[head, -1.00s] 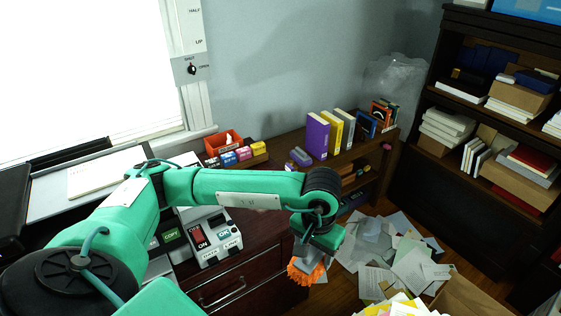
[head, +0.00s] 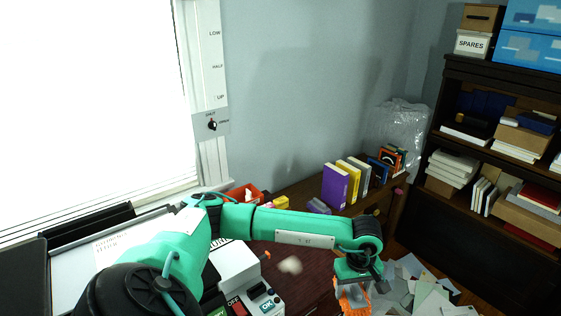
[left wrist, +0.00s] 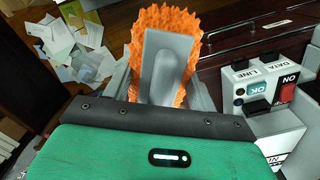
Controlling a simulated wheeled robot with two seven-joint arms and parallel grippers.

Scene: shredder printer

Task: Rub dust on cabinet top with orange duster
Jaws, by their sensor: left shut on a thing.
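My left gripper (head: 357,280) is shut on the orange duster (head: 353,301), whose fluffy head hangs below it. In the left wrist view, the duster's grey handle plate (left wrist: 165,68) sits between the fingers with orange bristles (left wrist: 192,40) around it. The dark brown cabinet top (head: 312,283) lies left of the duster in the head view. A small pale beige patch, apparently dust (head: 290,265), lies on it, left of the duster and apart from it. I cannot tell whether the duster touches the cabinet. My right gripper is not in view.
An orange bin (head: 245,194) and upright books (head: 337,184) are behind. Scattered papers (head: 425,285) lie on the floor at right. A dark bookshelf (head: 490,245) stands at far right.

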